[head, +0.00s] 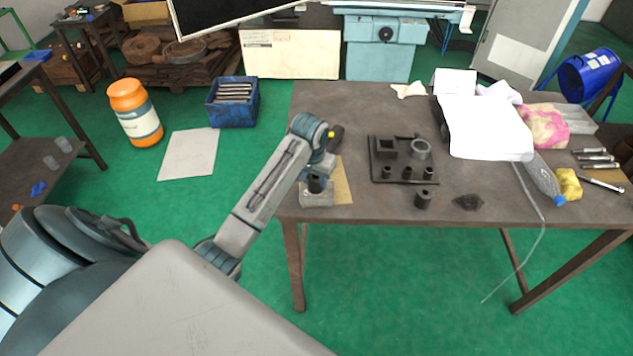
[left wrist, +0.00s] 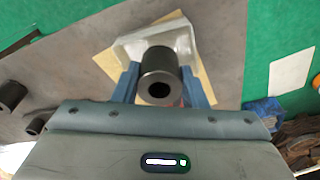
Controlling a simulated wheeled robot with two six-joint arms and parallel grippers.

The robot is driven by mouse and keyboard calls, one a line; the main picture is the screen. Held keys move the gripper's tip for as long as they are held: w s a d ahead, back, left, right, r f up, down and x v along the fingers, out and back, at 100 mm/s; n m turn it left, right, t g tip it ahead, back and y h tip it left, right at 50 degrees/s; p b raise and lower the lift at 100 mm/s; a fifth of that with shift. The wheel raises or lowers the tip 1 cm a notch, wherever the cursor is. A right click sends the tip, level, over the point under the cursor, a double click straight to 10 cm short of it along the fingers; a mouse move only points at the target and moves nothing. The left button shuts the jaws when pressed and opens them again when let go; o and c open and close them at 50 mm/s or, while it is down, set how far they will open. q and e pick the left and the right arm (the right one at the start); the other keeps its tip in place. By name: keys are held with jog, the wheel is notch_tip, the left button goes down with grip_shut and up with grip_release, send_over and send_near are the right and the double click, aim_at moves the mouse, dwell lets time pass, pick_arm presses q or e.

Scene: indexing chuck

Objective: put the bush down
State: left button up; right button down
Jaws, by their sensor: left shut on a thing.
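My left gripper (head: 319,172) is over the left end of the table, pointing down. In the left wrist view its two blue fingers (left wrist: 162,90) are shut on the bush (left wrist: 158,72), a dark hollow cylinder with its bore facing the camera. The bush also shows in the head view (head: 316,185), upright below the wrist and partly hidden. It is over a small pale tray (head: 317,200), which also shows in the left wrist view (left wrist: 130,46). I cannot tell whether the bush touches the tray's floor. My right gripper is not in view.
The tray rests on a tan sheet (head: 344,182) on the brown table (head: 310,108). A dark fixture plate (head: 376,172) with blocks, a ring and pegs lies right of it. Another dark cylinder (head: 423,198) and a dark lump (head: 467,202) are near the front edge.

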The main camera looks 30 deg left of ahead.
aim_at(316, 186)
pick_arm(q)
jog(key=shift+w+d+r, duration=0.1)
jog(key=shift+w+r, duration=0.05)
jog(key=shift+w, duration=0.25)
notch_tip(316, 186, down, 3)
jog(key=shift+s+f+p, duration=0.1)
jog(key=shift+f+p, duration=0.1)
jog(key=shift+p, duration=1)
jog(key=shift+f, duration=0.2)
jog(key=o, duration=1.3)
jog(key=shift+f, duration=0.15)
jog(key=shift+c, duration=0.2)
